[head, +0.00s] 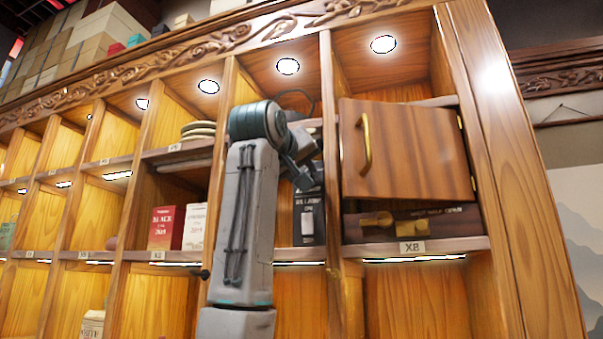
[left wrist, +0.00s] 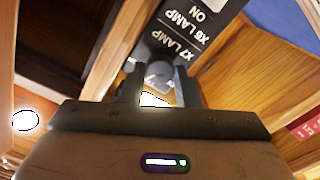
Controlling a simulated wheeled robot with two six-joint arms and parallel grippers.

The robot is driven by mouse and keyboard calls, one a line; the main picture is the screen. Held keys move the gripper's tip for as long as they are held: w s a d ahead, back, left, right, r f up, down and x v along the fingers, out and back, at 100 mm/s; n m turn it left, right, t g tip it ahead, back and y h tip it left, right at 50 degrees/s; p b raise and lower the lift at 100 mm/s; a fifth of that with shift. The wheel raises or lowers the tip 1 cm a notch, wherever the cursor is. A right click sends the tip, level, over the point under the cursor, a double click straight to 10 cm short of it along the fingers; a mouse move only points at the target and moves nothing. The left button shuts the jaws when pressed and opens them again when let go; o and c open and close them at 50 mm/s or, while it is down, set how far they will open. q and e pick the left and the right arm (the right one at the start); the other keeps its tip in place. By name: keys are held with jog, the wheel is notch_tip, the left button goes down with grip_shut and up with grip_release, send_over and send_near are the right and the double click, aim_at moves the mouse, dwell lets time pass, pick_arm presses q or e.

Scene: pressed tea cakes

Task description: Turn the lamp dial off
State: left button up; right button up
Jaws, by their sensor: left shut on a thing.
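The lamp panel (head: 311,234) is a dark plate in the cubby left of the wooden door. My left gripper (head: 306,178) reaches up to the panel. In the left wrist view its fingers (left wrist: 158,88) are shut on a round grey dial (left wrist: 158,73) beside the lettering. The fingers hide part of the dial, and its exact pointing direction cannot be told. My right gripper is not in view.
Stacked plates (head: 198,130) and red (head: 161,228) and white (head: 194,226) boxes stand to the left. Several round cubby lamps are lit.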

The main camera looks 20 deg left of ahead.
pick_arm(q)
jog(key=n, duration=0.4)
jog(key=shift+n, duration=0.3)
jog(key=n, duration=0.4)
jog(key=shift+n+b, duration=0.3)
jog(key=shift+w+f+n, duration=0.1)
jog(key=shift+f+n, duration=0.05)
jog(key=shift+n, duration=2.2)
jog(key=shift+f+n, duration=0.1)
jog(key=shift+n, duration=2.25)
jog(key=o, duration=0.7)
jog(key=shift+o, duration=1.3)
jog(key=shift+r, duration=0.1)
jog(key=shift+s, duration=0.2)
